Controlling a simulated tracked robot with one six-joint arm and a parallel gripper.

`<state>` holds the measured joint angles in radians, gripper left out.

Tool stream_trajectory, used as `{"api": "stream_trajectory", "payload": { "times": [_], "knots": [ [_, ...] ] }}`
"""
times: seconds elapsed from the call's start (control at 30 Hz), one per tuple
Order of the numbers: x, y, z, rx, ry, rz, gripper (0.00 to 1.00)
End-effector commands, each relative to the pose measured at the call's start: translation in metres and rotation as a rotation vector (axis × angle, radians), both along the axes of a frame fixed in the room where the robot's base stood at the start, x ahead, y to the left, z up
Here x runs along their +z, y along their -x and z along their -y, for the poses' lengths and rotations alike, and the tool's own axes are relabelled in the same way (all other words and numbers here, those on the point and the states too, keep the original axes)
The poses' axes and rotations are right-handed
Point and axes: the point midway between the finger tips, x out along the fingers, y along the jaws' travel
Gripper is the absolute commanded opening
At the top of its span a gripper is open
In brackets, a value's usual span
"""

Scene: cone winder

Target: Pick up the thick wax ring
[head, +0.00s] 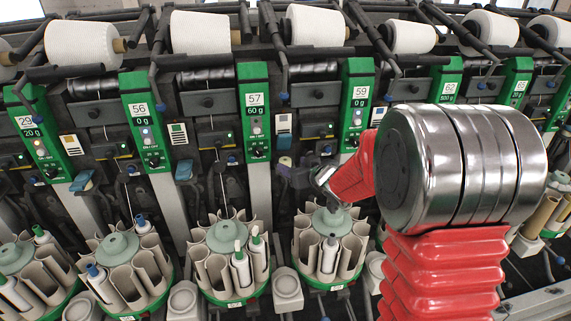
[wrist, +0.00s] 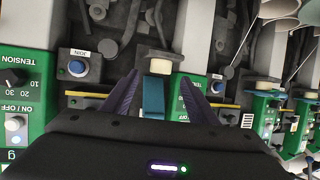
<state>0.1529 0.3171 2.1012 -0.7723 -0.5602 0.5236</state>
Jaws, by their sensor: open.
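A short, thick cream ring-like piece (wrist: 160,62), which looks like the wax ring, sits on the machine front just beyond my fingertips in the wrist view. It also shows as a small pale spot (head: 285,161) beside my gripper in the head view. My gripper (wrist: 159,78) is open, its two dark purple fingers apart. Nothing is clearly held between them. A teal lever (wrist: 154,97) lies between the fingers in the picture, below the cream piece; I cannot tell its depth. In the head view my gripper (head: 297,172) is small and dark, in front of the unit marked 57 to 59.
Green control panels (head: 257,112) stand on both sides. White yarn cones (head: 317,25) line the top. Blue JOIN buttons (wrist: 77,68) lie close beside my fingers.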

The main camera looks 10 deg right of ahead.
Motion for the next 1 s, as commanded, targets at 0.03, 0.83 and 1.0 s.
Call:
{"api": "stream_trajectory", "payload": {
  "times": [0.03,0.83,1.0],
  "knots": [
    [0.0,0.0,0.0,0.0,0.0,0.0,0.54],
    [-0.018,-0.046,-0.014,0.002,0.0,0.0,0.54],
    [-0.019,-0.046,-0.014,0.002,0.0,0.0,0.54]
  ]
}}
